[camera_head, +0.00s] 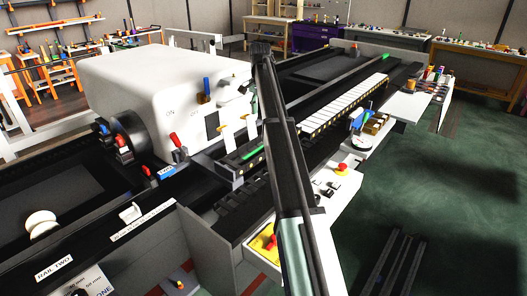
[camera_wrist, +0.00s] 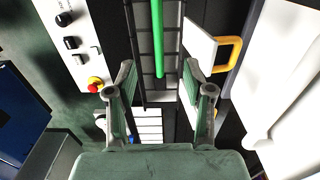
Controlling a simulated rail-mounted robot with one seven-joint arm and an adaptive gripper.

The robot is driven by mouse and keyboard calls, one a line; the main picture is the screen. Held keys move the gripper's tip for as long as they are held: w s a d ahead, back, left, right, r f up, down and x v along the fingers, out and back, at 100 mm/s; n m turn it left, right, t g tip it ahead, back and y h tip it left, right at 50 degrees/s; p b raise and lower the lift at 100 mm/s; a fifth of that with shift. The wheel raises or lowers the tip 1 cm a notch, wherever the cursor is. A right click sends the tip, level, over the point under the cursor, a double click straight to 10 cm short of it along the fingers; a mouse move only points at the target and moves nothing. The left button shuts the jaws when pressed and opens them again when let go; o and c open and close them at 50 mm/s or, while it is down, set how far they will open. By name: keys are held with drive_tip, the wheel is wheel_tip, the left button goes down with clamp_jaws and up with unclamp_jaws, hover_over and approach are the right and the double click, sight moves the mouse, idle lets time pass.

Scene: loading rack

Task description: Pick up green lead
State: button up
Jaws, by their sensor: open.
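The green lead (camera_wrist: 158,38) is a thin, straight green rod in the wrist view. It lies lengthwise along a dark, gridded channel (camera_wrist: 172,72). Its near end shows between the fingertips of my gripper (camera_wrist: 158,76), one finger on each side. My gripper is open, and nothing is held. I cannot tell how far the fingertips are above the rod. In the head view a green rod (camera_head: 252,152) lies in the dark rack left of my arm. My gripper's fingers are not clear there.
A panel with a red button (camera_head: 341,167) stands right of my arm. A white plate with a yellow handle (camera_wrist: 229,52) is close right of the fingers. A row of white blocks (camera_head: 340,105) lies beyond. The large white housing (camera_head: 150,85) stands left.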

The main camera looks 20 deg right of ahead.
drive_tip(key=p, duration=0.3)
hover_over(262, 146)
drive_tip(key=f, duration=1)
drive_tip(key=shift+w+a+f, duration=0.15)
drive_tip(key=shift+a, duration=0.05)
drive_tip(key=shift+d+f, duration=0.1)
drive_tip(key=shift+f, duration=0.55)
drive_tip(key=shift+d+f+p, duration=0.1)
drive_tip(key=shift+f+p, duration=0.8)
drive_tip(key=shift+f, duration=1.1)
clamp_jaws()
